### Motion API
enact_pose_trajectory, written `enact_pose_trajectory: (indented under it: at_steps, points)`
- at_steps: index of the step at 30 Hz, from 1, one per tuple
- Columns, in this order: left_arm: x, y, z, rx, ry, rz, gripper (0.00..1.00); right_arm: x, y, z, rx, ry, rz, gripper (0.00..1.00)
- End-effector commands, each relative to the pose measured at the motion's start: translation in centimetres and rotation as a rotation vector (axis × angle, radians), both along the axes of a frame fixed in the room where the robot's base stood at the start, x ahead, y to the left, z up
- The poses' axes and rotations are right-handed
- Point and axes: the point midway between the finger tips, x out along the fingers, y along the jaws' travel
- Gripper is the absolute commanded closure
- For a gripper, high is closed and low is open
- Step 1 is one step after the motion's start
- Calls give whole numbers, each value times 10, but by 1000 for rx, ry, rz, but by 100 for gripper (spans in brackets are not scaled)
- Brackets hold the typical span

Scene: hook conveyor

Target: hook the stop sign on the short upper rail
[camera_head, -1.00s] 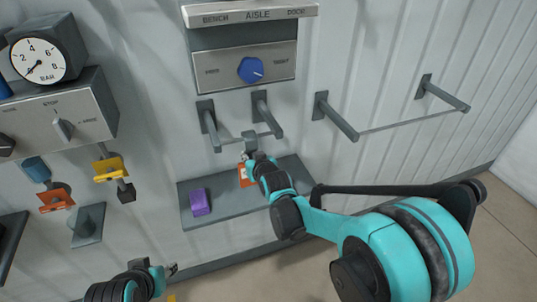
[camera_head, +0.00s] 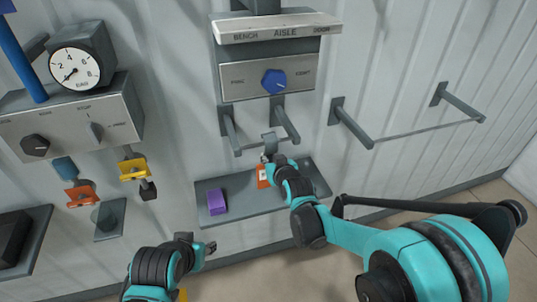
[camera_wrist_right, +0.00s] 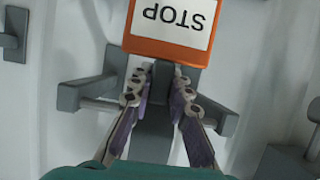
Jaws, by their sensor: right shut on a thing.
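The stop sign (camera_head: 263,176) has an orange frame and a white face; its STOP lettering shows upside down in the right wrist view (camera_wrist_right: 172,25). My right gripper (camera_head: 274,161) is shut on the sign's grey hanger (camera_wrist_right: 157,125), just above the plate. The hanger's hooked top (camera_head: 269,142) is close to the thin rod of the short upper rail (camera_head: 250,150), between its two brackets. I cannot tell whether hook and rod touch. My left gripper (camera_head: 207,249) is low at the centre left, away from the sign; its jaw opening is unclear.
A longer rail (camera_head: 425,131) is on the wall to the right. A grey shelf (camera_head: 238,208) with a purple block (camera_head: 216,201) is below the short rail. A panel with a blue knob (camera_head: 274,80) is above it. Yellow (camera_head: 133,169) and orange (camera_head: 80,195) pieces hang at left.

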Motion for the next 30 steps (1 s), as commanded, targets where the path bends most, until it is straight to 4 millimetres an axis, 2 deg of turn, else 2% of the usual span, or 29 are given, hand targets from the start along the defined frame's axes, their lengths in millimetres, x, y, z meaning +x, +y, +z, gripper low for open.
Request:
enact_pose_trajectory:
  at_steps: [30]
  points:
    - [0, 0, 7, 0, 0, 0, 60, -72, -24, 1, 1, 0, 0, 100]
